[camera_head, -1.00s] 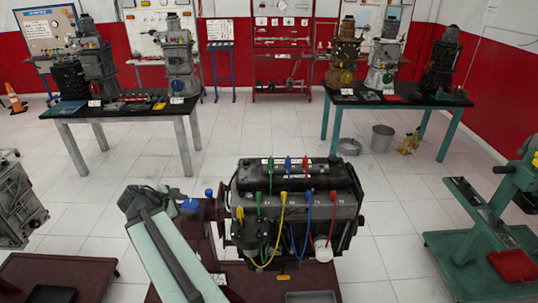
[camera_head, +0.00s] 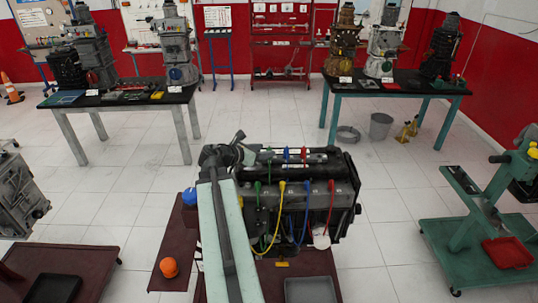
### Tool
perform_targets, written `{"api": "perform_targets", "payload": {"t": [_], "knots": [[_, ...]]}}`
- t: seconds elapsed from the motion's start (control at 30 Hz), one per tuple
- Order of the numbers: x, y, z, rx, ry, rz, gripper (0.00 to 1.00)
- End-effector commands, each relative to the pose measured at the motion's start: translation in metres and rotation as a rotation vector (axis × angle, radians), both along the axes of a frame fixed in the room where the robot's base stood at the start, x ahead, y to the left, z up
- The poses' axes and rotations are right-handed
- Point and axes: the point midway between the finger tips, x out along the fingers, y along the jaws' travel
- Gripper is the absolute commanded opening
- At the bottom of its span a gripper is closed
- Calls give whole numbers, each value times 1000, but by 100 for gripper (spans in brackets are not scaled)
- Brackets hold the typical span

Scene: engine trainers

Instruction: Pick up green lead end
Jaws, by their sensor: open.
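The engine (camera_head: 345,205) stands in the middle with coloured leads across its side. A green lead end (camera_head: 257,186) sits upright in the lower row at the left. Yellow (camera_head: 282,186), blue (camera_head: 304,186) and red (camera_head: 331,187) ends stand to the right in the lower row. My gripper (camera_head: 240,142) is open and empty, at the engine's upper left, left of the green ends and apart from them. My arm hides the engine's left side.
A dark red stand (camera_head: 180,240) carries an orange knob (camera_head: 169,267) and a blue knob (camera_head: 190,197) left of the engine. A grey tray (camera_head: 311,290) lies in front. A green stand (camera_head: 450,240) is at the right. Tables with engine parts stand behind.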

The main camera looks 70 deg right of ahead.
Motion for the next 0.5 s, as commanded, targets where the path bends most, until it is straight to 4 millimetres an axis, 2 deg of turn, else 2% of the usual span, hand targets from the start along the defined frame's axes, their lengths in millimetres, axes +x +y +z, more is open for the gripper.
{"api": "perform_targets", "payload": {"t": [0.1,0.2,0.4,0.5], "knots": [[-8,-21,-13,0,-1,-3,46],[-12,-31,-16,-1,-1,-2,46],[-13,-31,-14,-1,-1,1,46],[-13,-31,-14,-1,-1,1,18]]}}
